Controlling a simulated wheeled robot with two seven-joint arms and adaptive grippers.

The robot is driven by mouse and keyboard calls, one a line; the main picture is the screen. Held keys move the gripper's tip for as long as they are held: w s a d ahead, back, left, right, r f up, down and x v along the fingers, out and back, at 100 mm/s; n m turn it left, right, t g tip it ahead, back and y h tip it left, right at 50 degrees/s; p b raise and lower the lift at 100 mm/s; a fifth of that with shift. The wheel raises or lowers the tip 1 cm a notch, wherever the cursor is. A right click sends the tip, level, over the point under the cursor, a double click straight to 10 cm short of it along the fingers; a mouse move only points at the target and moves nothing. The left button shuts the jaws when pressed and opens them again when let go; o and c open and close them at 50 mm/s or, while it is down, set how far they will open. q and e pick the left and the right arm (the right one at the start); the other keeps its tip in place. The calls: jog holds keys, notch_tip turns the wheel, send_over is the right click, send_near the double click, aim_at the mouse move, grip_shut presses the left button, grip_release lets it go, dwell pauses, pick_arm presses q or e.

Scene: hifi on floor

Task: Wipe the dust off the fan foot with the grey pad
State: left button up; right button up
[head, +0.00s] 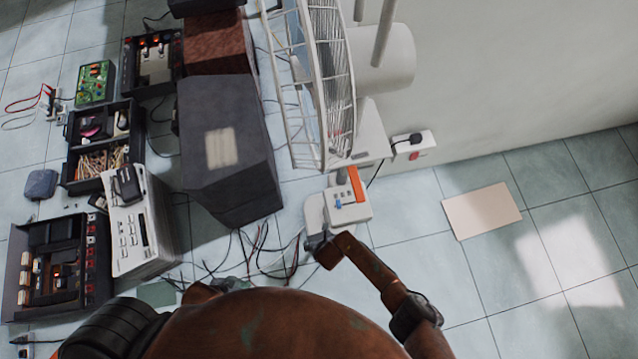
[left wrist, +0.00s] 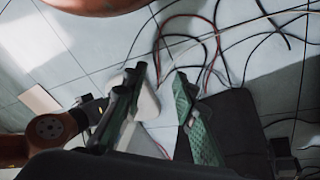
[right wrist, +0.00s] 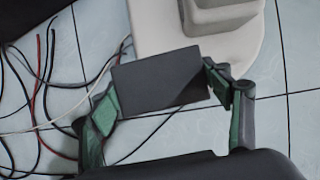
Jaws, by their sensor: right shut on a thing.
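The white fan foot (head: 317,214) carries a control box with buttons and an orange strip, below the fan's wire cage (head: 320,90). Its pale slab also shows in the right wrist view (right wrist: 240,50). My right gripper (head: 318,243) is at the foot's near edge. In the right wrist view it is shut on the dark grey pad (right wrist: 160,80), whose far edge overlaps the foot's edge; I cannot tell if they touch. No dust is clear to me. My left gripper (left wrist: 158,100) is open and empty; in the head view my body mostly hides it.
Loose cables (head: 265,250) lie on the tiles left of the foot. A dark speaker (head: 225,110), a white hi-fi unit (head: 135,230) and open boxes of parts stand further left. A wall with a socket strip (head: 413,147) is behind. A cardboard sheet (head: 482,210) lies right.

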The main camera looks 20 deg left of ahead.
jog(key=shift+r+p, duration=0.9)
jog(key=shift+r, duration=0.5)
pick_arm(q)
jog(key=s+a+r+g, duration=0.1)
jog(key=s+a+r, duration=0.2)
jog(key=s+r, duration=0.1)
jog(key=shift+r+g+y, duration=0.25)
jog(key=shift+g+y, duration=0.15)
pick_arm(e)
jog(key=shift+r, duration=0.15)
pick_arm(q)
jog(key=shift+w, duration=0.1)
